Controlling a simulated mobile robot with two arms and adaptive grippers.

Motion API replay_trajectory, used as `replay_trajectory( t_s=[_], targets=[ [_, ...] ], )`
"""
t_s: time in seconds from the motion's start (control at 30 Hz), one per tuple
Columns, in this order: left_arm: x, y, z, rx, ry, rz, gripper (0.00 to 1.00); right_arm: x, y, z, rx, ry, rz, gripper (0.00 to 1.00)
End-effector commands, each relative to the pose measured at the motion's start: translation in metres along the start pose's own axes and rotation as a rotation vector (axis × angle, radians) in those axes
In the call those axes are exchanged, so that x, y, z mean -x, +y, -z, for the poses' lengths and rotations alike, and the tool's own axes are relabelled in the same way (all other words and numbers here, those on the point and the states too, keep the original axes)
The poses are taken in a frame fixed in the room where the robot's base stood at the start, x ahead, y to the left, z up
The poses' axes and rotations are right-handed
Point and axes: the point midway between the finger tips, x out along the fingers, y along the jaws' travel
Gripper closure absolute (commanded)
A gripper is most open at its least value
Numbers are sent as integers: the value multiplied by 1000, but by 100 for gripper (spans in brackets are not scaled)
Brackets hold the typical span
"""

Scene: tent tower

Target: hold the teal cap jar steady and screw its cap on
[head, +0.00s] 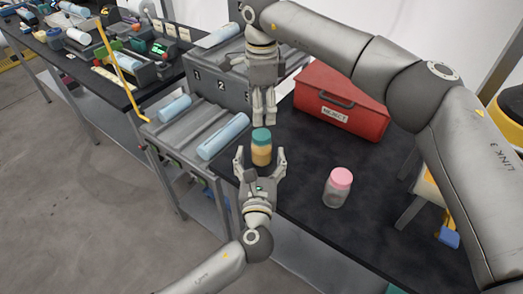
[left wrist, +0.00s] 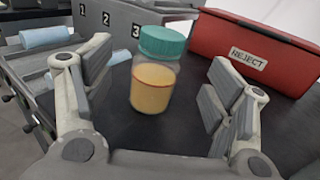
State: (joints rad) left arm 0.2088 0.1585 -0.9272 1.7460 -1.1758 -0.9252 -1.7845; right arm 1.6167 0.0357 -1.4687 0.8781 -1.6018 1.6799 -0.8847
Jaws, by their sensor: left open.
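The jar (head: 261,154) with amber contents stands upright on the dark table, its teal cap (head: 261,135) sitting on top. In the left wrist view the jar (left wrist: 152,88) and teal cap (left wrist: 162,41) show clearly; how tightly the cap sits cannot be told. My left gripper (head: 261,160) is open, its fingers on either side of the jar near the fingertips, with gaps on both sides. My right gripper (head: 264,119) points down just above or behind the cap in the head view. Its fingers show close together, and their opening is unclear.
A clear jar with a pink cap (head: 337,188) stands to the right. A red REJECT box (head: 341,103) is behind. A grey rack (head: 184,137) with blue cylinders lies left of the jar. The dark table (head: 300,180) is clear between the two jars.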

Motion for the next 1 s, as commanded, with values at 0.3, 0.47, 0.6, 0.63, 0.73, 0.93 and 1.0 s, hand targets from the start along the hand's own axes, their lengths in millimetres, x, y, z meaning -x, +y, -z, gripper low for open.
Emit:
replay_trajectory(
  t_s=[0.3,0.47,0.6,0.63,0.73,0.93,1.0],
  targets=[
    [-51,0,-1,0,-1,-1,22,0,0,0,0,0,0,39],
    [-62,0,0,1,0,0,22,0,0,0,0,0,0,39],
    [-64,0,0,1,1,0,22,0,0,0,0,0,0,39],
    [-64,0,0,1,1,0,22,0,0,0,0,0,0,39],
    [-64,0,0,1,1,0,22,0,0,0,0,0,0,39],
    [-63,0,0,1,1,0,40,0,0,0,0,0,0,39],
    [-63,0,0,1,1,0,50,0,0,0,0,0,0,39]
  ],
)
